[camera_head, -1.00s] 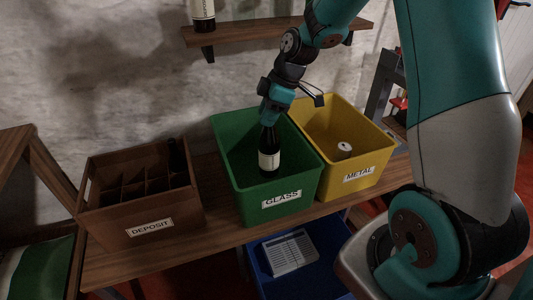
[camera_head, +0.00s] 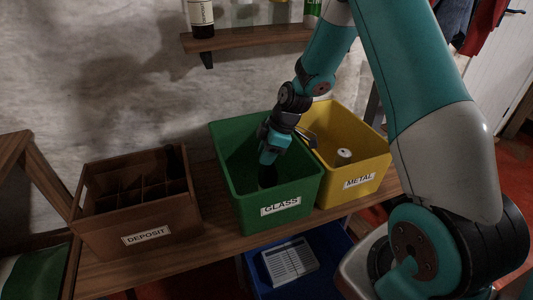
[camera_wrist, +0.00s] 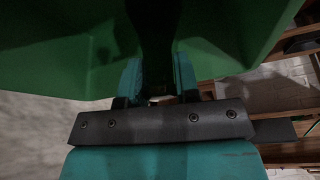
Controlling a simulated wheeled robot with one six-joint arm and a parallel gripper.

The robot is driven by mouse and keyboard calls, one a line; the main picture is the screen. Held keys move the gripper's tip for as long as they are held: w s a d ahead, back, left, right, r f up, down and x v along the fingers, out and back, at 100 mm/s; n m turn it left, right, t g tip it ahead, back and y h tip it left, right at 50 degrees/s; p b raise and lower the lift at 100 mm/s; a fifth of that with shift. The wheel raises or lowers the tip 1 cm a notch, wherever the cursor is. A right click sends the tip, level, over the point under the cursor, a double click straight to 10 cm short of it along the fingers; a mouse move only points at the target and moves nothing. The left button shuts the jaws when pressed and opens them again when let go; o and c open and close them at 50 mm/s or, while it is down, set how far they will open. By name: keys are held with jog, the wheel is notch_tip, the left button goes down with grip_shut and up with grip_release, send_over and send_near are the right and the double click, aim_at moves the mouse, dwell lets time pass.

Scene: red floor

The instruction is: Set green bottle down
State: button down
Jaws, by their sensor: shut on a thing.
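My gripper (camera_head: 267,158) reaches down into the green bin labelled GLASS (camera_head: 230,185). It is shut on a dark bottle (camera_head: 267,176), whose upper part shows just below my gripper; the bin's front wall hides the rest. In the wrist view the dark bottle (camera_wrist: 158,40) stands between the two teal fingers (camera_wrist: 158,85), with the green bin wall (camera_wrist: 60,50) around it. Whether the bottle touches the bin floor cannot be seen. Its glass looks nearly black in this light.
A yellow METAL bin (camera_head: 372,163) with a can (camera_head: 344,154) stands right of the green bin. A brown DEPOSIT crate (camera_head: 125,222) stands left, holding a dark bottle. A wall shelf (camera_head: 240,38) with bottles is above. A blue bin (camera_head: 325,268) is below.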

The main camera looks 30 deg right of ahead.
jog(key=shift+f, duration=0.2)
jog(key=c, duration=0.8)
grip_release()
jog(key=shift+r, duration=0.1)
jog(key=shift+c, duration=0.2)
jog(key=p+v, duration=0.2)
jog(key=v, duration=1)
jog(key=s+a+r+m, duration=0.1)
jog(key=s+a+r, duration=0.3)
jog(key=a, duration=0.3)
jog(key=s+a+r+m, duration=0.1)
jog(key=s+a+r, duration=0.3)
jog(key=a, duration=0.2)
jog(key=s+a+r+m+g, duration=0.1)
jog(key=s+a, duration=0.3)
jog(key=s, duration=0.4)
jog(key=s+a+r+m+g, duration=0.1)
jog(key=s+a, duration=0.3)
jog(key=s, duration=0.4)
jog(key=shift+a+r+m, duration=0.25)
jog(key=shift+r+m, duration=0.6)
jog(key=shift+m, duration=0.05)
jog(key=shift+s, duration=0.1)
